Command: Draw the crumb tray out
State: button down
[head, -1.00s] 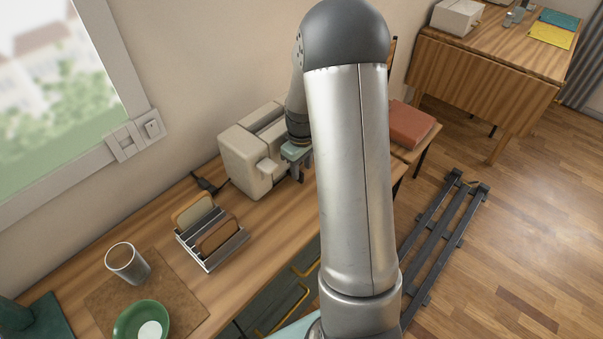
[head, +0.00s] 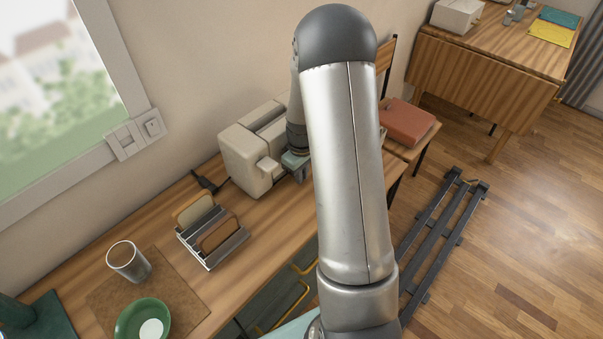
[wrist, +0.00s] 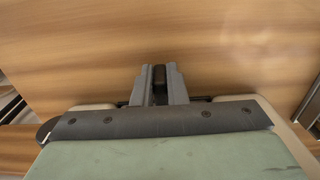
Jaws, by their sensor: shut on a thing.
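The cream toaster (head: 246,166) stands on the wooden counter against the wall in the head view. My gripper (head: 300,174) is low at the toaster's right end, partly hidden by my arm. In the wrist view my gripper (wrist: 160,88) has its two grey fingers closed on a small dark piece (wrist: 159,75), which looks like the crumb tray's grip. The rest of the crumb tray is hidden. The toaster's cream edge (wrist: 272,106) shows beside the gripper body in the wrist view.
A rack with toast slices (head: 212,240), a metal cup (head: 128,262) and a green plate (head: 132,318) stand left on the counter (head: 275,222). A chair with a red book-like item (head: 406,122) is beyond the counter's right end. A black rail frame (head: 440,235) lies on the floor.

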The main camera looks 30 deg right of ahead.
jog(key=shift+s, duration=0.1)
jog(key=shift+s+d+b, duration=0.25)
jog(key=shift+s+d, duration=0.55)
jog(key=shift+s, duration=1.25)
jog(key=shift+s+d+b, duration=0.25)
jog(key=shift+s+d, duration=0.5)
jog(key=shift+s, duration=1.35)
jog(key=shift+s+d+b, duration=0.25)
jog(key=shift+s+d, duration=0.55)
jog(key=shift+s, duration=1.25)
notch_tip(320, 180, up, 6)
jog(key=p, duration=0.4)
